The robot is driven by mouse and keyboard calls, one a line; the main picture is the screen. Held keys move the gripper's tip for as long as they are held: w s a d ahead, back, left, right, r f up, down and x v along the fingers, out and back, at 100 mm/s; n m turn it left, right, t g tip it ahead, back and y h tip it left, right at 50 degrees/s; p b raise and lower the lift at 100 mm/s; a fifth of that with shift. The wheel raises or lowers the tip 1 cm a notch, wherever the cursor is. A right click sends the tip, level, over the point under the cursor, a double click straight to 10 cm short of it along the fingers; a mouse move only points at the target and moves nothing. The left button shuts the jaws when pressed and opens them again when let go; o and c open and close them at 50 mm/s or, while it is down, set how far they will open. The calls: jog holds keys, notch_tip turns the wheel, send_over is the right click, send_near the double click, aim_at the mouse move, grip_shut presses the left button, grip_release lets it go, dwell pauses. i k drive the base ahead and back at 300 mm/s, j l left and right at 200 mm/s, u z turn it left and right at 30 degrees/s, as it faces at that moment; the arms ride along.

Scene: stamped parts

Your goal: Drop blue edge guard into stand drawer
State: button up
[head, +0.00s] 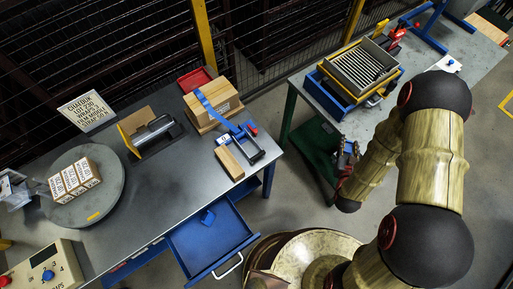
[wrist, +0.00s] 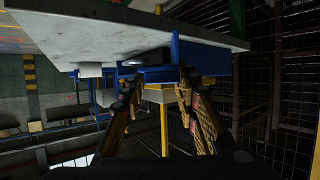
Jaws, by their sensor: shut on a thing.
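A blue drawer (head: 236,232) stands pulled out at the front of the left bench. My gripper (head: 347,148) is well to the right of the drawer, between the two benches. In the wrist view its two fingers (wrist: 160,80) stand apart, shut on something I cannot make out. Blue and grey parts show between the fingertips, but I cannot tell whether either is in the grip.
The left bench (head: 150,195) bears a turntable (head: 108,205) with boxes, a strapped carton (head: 210,105), a clamp-like tool (head: 245,140) and a wooden block (head: 230,163). The right bench (head: 415,75) bears a blue-and-yellow tray stack (head: 322,88). A mesh fence runs behind.

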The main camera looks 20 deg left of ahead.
aim_at(232, 228)
jog(key=k+j+z, duration=0.2)
jog(key=z, duration=0.15)
jog(key=k+j+z, duration=0.1)
jog(key=z, duration=0.25)
jog(key=k+z, duration=0.35)
jog(key=k+j, duration=0.15)
jog(key=k, duration=0.75)
jog(key=k+j, duration=0.1)
jog(key=k, duration=0.8)
